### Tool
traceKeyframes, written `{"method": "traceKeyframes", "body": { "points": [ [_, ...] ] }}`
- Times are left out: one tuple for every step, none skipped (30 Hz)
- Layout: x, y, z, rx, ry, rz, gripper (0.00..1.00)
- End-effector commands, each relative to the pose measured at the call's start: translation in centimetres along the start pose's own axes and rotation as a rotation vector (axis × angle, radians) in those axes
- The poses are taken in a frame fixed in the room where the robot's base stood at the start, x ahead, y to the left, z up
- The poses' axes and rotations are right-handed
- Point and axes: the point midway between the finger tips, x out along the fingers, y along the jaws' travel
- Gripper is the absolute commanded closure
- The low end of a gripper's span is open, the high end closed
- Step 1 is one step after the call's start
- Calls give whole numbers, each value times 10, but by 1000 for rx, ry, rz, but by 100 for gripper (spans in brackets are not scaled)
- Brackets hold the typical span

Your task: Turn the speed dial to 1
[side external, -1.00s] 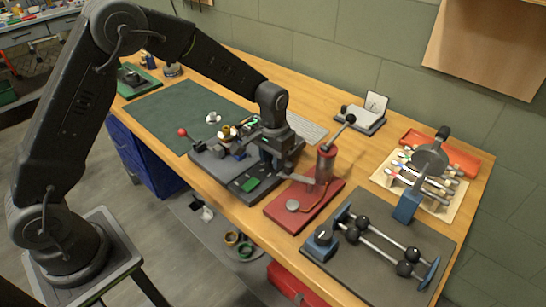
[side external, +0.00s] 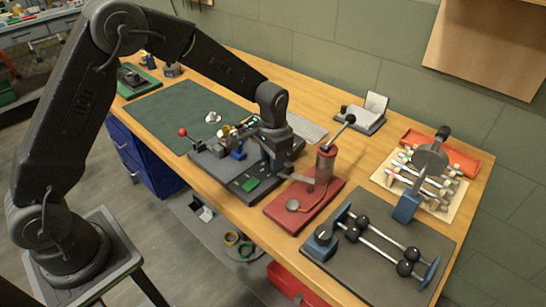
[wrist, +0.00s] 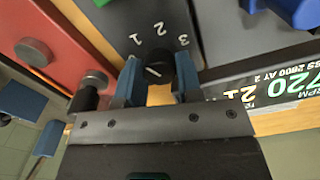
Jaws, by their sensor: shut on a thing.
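The speed dial (wrist: 158,68) is a round black knob with a short white mark, seen in the wrist view between my fingers. The numerals 1, 2 and 3 are printed in an arc beyond it on the dark panel (wrist: 215,35). My gripper (wrist: 158,85) is shut on the dial, with one blue-grey finger on each side. I cannot tell for sure which numeral the mark points to. In the side view my gripper (side external: 275,155) is low over the dark machine base (side external: 222,172), and the dial is hidden there.
A lit readout (wrist: 275,92) sits beside the dial. A red-based press (side external: 300,205) with an upright cylinder stands close to my gripper's right. A blue block (side external: 238,152) is to its left. A grey board with rods and black balls (side external: 380,245) lies at the front right.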

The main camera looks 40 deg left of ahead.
Motion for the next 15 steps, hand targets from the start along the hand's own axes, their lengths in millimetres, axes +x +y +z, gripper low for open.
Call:
{"method": "traceKeyframes", "body": {
  "points": [
    [0, 0, 1, 0, -3, 0, 91],
    [0, 0, 1, 0, -3, 0, 64],
    [0, 0, 1, -1, -3, 0, 60],
    [0, 0, 1, -1, -3, 0, 57],
    [0, 0, 1, -1, -2, 0, 54],
    [0, 0, 0, -1, -2, 0, 51],
    [0, 0, 0, -1, -2, 0, 48],
    [0, 0, 0, -1, -2, 0, 45],
    [0, 0, 0, -1, -1, 0, 41],
    [0, 0, 0, -1, -1, 0, 41],
    [0, 0, 0, -1, -1, 0, 41],
    [0, 0, 0, -1, -1, 0, 41],
    [0, 0, 0, -1, -1, 0, 41],
    [0, 0, 0, -1, -1, 0, 41],
    [0, 0, 0, -1, -1, 0, 41]
  ]
}}
